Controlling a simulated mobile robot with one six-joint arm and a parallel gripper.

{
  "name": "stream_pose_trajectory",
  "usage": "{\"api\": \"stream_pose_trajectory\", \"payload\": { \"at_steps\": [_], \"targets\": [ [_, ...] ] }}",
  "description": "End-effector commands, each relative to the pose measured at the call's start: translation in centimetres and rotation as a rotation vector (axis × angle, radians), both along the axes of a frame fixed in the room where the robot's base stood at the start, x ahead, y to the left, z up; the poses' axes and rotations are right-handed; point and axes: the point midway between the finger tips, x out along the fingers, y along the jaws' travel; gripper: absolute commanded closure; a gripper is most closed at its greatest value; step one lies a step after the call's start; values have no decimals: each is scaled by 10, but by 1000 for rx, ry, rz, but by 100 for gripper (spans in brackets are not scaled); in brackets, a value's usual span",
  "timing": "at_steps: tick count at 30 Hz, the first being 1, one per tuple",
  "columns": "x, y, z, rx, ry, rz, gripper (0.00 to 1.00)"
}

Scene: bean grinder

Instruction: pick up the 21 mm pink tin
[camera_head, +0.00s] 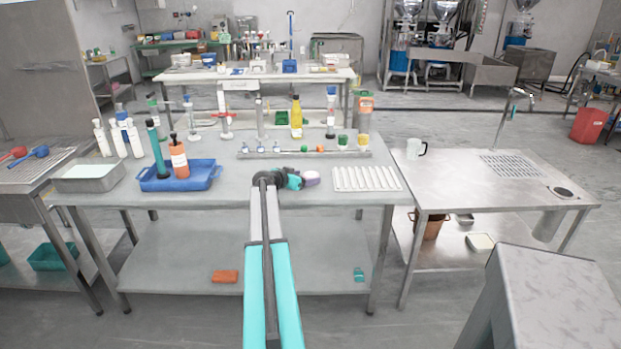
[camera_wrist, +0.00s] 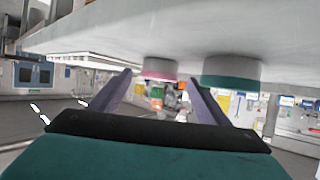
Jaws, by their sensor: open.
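The pink tin (camera_wrist: 160,69) is a short pale cylinder with a pink rim. In the wrist view, which looks upside down, it stands on the grey tabletop. My gripper (camera_wrist: 158,77) is open, with one purple-grey finger on each side of the tin in the picture. I see gaps between the tin and both fingers; whether the tin lies between the tips or beyond them I cannot tell. In the head view my gripper (camera_head: 311,178) is low over the table's front part, and I cannot make out the pink tin there.
A larger teal-rimmed tin (camera_wrist: 231,72) stands close to the pink tin, right of my right finger in the wrist view. A white ribbed tray (camera_head: 366,179) is right of my gripper. A long rack (camera_head: 270,155) lies behind. A blue tray (camera_head: 180,178) holds bottles at left.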

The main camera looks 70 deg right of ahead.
Motion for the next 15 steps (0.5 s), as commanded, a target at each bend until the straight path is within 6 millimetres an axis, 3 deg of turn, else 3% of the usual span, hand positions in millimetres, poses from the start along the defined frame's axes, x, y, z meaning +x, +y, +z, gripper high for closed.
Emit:
{"api": "stream_pose_trajectory", "payload": {
  "at_steps": [9, 15],
  "targets": [
    [-7, -30, -14, 3, 0, -1, 29],
    [-9, -35, -19, 5, 2, 1, 29]
  ]
}}
